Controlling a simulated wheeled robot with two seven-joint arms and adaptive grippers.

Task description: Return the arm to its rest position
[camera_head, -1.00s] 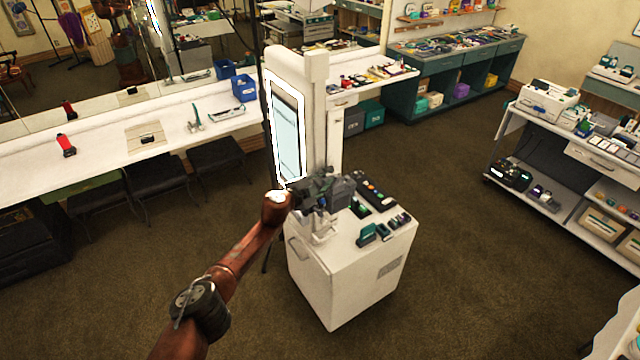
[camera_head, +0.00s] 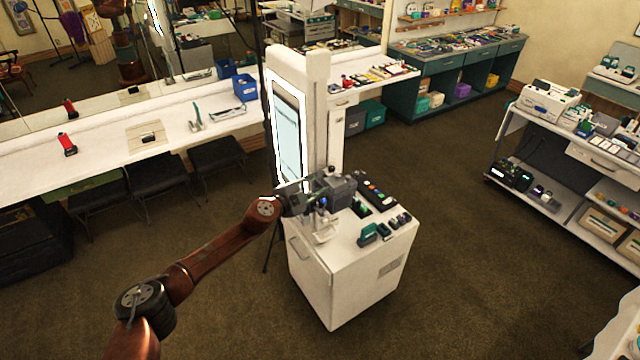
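My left arm (camera_head: 215,252), reddish brown with dark joints, comes in from the lower left and reaches toward the white cabinet. My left gripper (camera_head: 325,203) is a dark shape at the arm's end, over the left part of the cabinet top. Its fingers are small and blend with the things behind them, so I cannot tell whether it is open or shut or holds anything. My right arm and gripper are not in view.
The white cabinet (camera_head: 345,285) carries a dark tray (camera_head: 373,195) and small green and dark items (camera_head: 368,235). A tall lit mirror panel (camera_head: 288,135) stands behind the gripper. A white counter (camera_head: 95,160) with chairs runs along the left.

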